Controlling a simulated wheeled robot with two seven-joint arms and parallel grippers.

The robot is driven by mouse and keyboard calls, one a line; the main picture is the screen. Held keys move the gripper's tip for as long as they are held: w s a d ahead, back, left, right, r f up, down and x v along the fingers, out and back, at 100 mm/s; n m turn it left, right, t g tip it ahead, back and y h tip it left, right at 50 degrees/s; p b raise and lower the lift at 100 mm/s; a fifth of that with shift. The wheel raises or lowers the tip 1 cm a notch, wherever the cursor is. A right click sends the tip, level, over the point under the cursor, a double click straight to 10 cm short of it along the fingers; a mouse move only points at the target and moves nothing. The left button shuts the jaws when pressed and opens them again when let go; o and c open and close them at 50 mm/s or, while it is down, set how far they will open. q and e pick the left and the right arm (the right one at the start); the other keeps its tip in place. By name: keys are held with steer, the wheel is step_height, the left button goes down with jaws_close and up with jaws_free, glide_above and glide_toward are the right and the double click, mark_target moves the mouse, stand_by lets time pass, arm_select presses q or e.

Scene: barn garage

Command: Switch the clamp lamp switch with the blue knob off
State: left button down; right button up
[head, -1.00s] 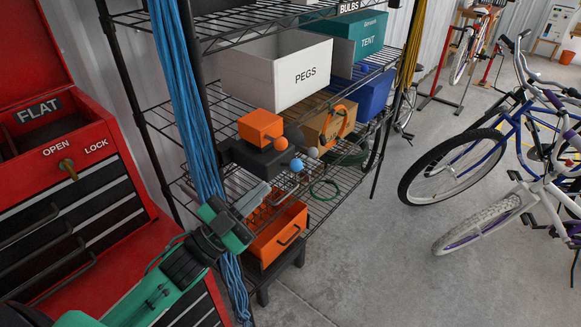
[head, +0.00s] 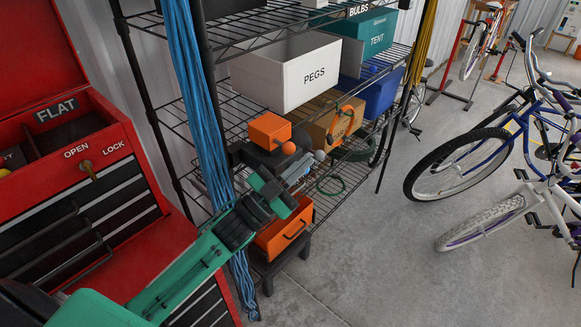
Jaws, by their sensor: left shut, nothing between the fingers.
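A dark switch box (head: 254,160) with an orange block (head: 268,130) on top sits on the wire shelf. An orange knob (head: 288,148) and a grey knob (head: 319,155) stick out at its front right. The blue knob is hidden behind my left gripper. My left gripper (head: 304,166) is shut and empty. It reaches up from the lower left, with its fingertips just below the orange knob and left of the grey one. I cannot tell whether it touches the blue knob. My right gripper is not in view.
A blue rope (head: 197,100) hangs left of my gripper, by the black shelf post. A white PEGS box (head: 285,75) stands above. A red tool chest (head: 148,225) is at left. Bicycles (head: 470,165) stand right; the floor between is clear.

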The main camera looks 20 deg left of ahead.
arm_select(q)
steer(key=shift+w+a+f, duration=0.2)
steer(key=shift+a+f, duration=0.05)
steer(key=shift+f, duration=0.35)
steer(key=shift+w+a+f, duration=0.15)
steer(key=shift+a+f, duration=0.05)
steer(key=shift+f, duration=0.4)
steer(key=shift+s+d+f+m+g+h, duration=0.1)
steer(key=shift+f+m+g+h, duration=0.2)
steer(key=shift+m, duration=0.4)
steer(key=shift+d+f+m+g+h, duration=0.1)
steer(key=shift+m+g+h, duration=0.3)
steer(key=shift+m, duration=0.3)
steer(key=shift+s+d+f+m+g+h, duration=0.1)
steer(key=shift+f+m+g+h, duration=0.1)
steer(key=shift+m+g, duration=0.35)
steer(key=m, duration=0.1)
steer(key=f+m+g, duration=0.1)
steer(key=m, duration=0.1)
steer(key=shift+d+g+h, duration=0.15)
steer(key=shift+g+h, duration=0.1)
steer(key=shift+h, duration=0.05)
steer(key=shift+f+m+g, duration=0.5)
steer(key=shift+m, duration=0.65)
steer(key=shift+f+m+g, duration=0.45)
steer(key=shift+m+g, duration=0.05)
steer(key=shift+m, duration=0.6)
steer(key=shift+f, duration=0.6)
stand_by(1.4)
